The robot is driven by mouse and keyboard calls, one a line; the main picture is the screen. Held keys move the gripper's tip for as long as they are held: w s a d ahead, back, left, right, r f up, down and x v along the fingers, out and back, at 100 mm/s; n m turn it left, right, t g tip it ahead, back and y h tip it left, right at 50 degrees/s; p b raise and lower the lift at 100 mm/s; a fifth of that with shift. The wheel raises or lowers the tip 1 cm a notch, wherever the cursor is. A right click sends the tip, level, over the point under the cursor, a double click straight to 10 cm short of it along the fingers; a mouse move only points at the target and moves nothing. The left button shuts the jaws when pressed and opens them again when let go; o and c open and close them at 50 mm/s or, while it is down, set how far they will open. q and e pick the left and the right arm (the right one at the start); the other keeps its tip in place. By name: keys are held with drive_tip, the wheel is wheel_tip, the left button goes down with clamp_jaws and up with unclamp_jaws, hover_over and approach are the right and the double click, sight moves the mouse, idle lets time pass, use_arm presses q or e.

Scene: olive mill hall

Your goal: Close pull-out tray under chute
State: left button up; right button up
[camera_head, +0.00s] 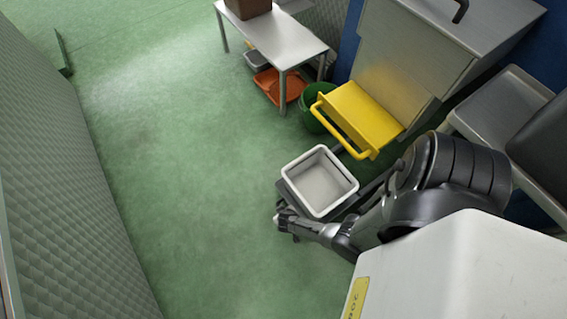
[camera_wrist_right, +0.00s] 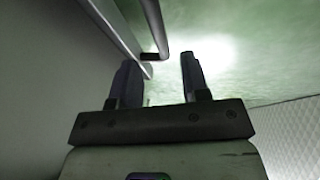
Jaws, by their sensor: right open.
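The pull-out tray (camera_head: 288,196) is a dark low platform, standing out below and in front of the yellow chute part (camera_head: 368,112). A white square bin (camera_head: 312,207) sits on it. My right gripper (camera_head: 279,214) is low beside the tray's near left corner. In the right wrist view its two fingers (camera_wrist_right: 160,64) are open, with nothing clamped between them. A grey bar (camera_wrist_right: 155,28), which looks like the tray's handle, ends just ahead of the gap between the fingertips. I cannot tell whether they touch. My left gripper is out of view.
The steel machine (camera_head: 415,50) stands behind the chute. A green bucket (camera_head: 309,121) is on the floor beside it. A steel table (camera_head: 280,36) with orange crates (camera_head: 281,86) beneath stands at the back. Green floor is clear left of the tray, up to a grey textured wall (camera_head: 62,190).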

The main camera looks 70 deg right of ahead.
drive_tip(key=b+x, duration=0.2)
drive_tip(key=x, duration=0.2)
drive_tip(key=shift+w, duration=0.15)
drive_tip(key=shift+d+f+b, duration=0.1)
drive_tip(key=shift+f+b, duration=0.15)
drive_tip(key=shift+b, duration=0.1)
clamp_jaws()
